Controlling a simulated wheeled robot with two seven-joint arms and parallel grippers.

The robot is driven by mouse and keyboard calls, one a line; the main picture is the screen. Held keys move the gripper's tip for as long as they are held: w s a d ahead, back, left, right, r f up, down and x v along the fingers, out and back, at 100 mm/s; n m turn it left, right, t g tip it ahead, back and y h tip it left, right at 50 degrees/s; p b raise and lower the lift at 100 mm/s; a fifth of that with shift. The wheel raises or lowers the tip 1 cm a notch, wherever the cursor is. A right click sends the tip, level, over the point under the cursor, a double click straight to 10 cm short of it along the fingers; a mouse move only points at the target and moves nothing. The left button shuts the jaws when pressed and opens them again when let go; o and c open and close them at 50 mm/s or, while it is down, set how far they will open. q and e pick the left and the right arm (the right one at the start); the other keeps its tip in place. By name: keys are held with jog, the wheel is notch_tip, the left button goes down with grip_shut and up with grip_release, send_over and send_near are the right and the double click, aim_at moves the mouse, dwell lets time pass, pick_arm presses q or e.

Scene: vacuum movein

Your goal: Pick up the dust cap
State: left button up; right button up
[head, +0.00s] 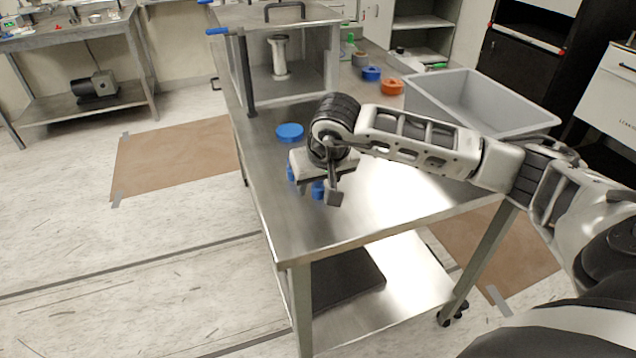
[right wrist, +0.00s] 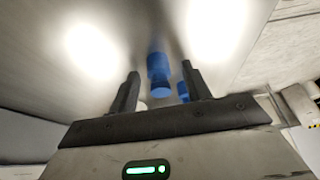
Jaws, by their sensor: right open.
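Several blue pieces are on the steel table; I cannot tell for certain which is the dust cap. A small blue cylindrical piece (head: 318,190) is beside my right gripper (head: 330,186) in the head view, partly hidden by it. In the right wrist view, a blue cylinder (right wrist: 158,70) shows in the gap between the two open fingers, not visibly gripped. A second small blue piece (right wrist: 183,91) is partly behind the right-hand finger. A larger flat blue disc (head: 290,131) lies just beyond the gripper. My left gripper is not in view.
The steel table (head: 300,233) is bare at its near end. A grey bin (head: 480,100) stands at its right, near an orange ring (head: 390,87) and a blue ring (head: 371,74). A framed stand with a blue-handled post (head: 247,75) is at the back left.

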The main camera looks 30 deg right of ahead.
jog(key=c, duration=1)
jog(key=shift+c, duration=0.2)
jog(key=shift+r, duration=0.5)
jog(key=s+d+r+b, duration=0.1)
jog(key=s+r+b, duration=0.2)
jog(key=s+r, duration=0.9)
jog(key=shift+s+d, duration=0.35)
jog(key=shift+s, duration=0.65)
